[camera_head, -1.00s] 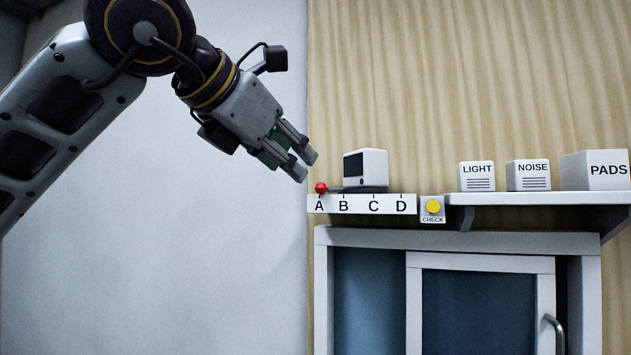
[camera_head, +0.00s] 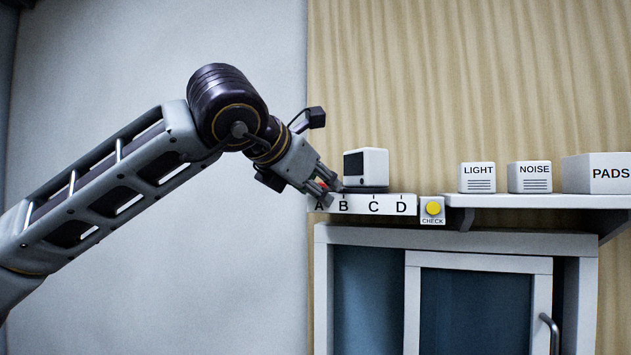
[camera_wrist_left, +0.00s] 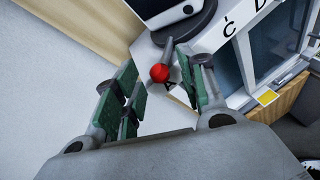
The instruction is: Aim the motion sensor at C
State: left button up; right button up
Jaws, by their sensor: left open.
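The motion sensor (camera_head: 374,166) is a white box with a dark front face on a dark round base, standing above a white strip (camera_head: 390,204) lettered A, B, C and D. A red ball knob on a short grey lever extends from its base, near A. In the left wrist view the red knob (camera_wrist_left: 160,73) lies between the green-padded fingers of my left gripper (camera_wrist_left: 163,92), with gaps at both sides. My left gripper (camera_head: 326,190) is open around the knob and mostly covers it in the head view. My right gripper is not in view.
A yellow CHECK button (camera_head: 433,207) sits right of the strip. Boxes labelled LIGHT (camera_head: 478,178), NOISE (camera_head: 529,178) and PADS (camera_head: 597,174) stand on a white shelf (camera_head: 545,199). A framed window (camera_head: 480,310) is below. The wall at left is clear.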

pick_arm(q)
jog(key=shift+c, duration=0.3)
grip_shut()
dwell(0.4)
